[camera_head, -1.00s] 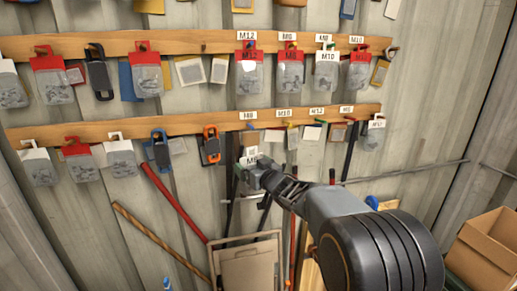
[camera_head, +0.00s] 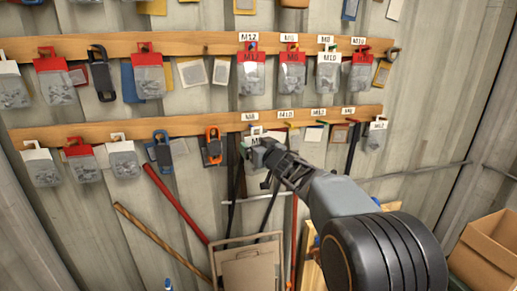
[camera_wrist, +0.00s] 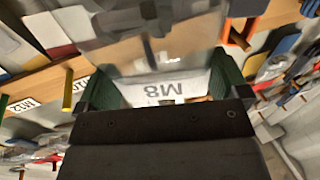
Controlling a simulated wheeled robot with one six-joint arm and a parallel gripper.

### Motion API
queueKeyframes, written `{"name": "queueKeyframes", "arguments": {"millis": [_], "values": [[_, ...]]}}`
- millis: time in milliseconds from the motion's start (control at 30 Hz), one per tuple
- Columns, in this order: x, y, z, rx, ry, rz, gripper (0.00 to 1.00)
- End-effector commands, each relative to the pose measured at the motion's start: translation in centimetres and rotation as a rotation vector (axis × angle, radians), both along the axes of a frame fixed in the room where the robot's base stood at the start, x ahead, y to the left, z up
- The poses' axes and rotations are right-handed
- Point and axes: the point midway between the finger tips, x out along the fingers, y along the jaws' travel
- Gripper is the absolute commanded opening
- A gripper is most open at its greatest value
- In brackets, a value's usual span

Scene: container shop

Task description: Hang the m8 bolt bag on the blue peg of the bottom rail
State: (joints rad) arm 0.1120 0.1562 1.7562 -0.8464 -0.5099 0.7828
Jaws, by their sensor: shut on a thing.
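My gripper (camera_head: 253,148) is shut on the m8 bolt bag just below the bottom rail (camera_head: 190,124). The bag's white header, marked M8, shows upside down between the green fingertips in the wrist view (camera_wrist: 165,91). Its clear pouch (camera_wrist: 150,45) extends toward the top of that view. In the head view the header (camera_head: 258,139) sits just under the rail's M8 label (camera_head: 249,116). I cannot make out the blue peg clearly now; the bag and gripper cover the area under that label. A yellow peg (camera_wrist: 68,90) shows beside the gripper in the wrist view.
Labels M10 (camera_head: 285,114) and M12 (camera_head: 318,112) are to the right on the bottom rail. A black-and-orange carabiner (camera_head: 213,145) hangs close on the left. The top rail (camera_head: 190,43) holds several bags above. A cardboard box (camera_head: 485,245) stands at the lower right.

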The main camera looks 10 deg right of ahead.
Motion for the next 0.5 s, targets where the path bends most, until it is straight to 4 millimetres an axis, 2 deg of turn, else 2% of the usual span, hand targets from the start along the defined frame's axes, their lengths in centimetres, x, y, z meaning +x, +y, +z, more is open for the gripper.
{"name": "queueKeyframes", "arguments": {"millis": [500], "values": [[3.3, 0.0, -0.3, 0.0, 0.001, 0.0, 0.67]]}}
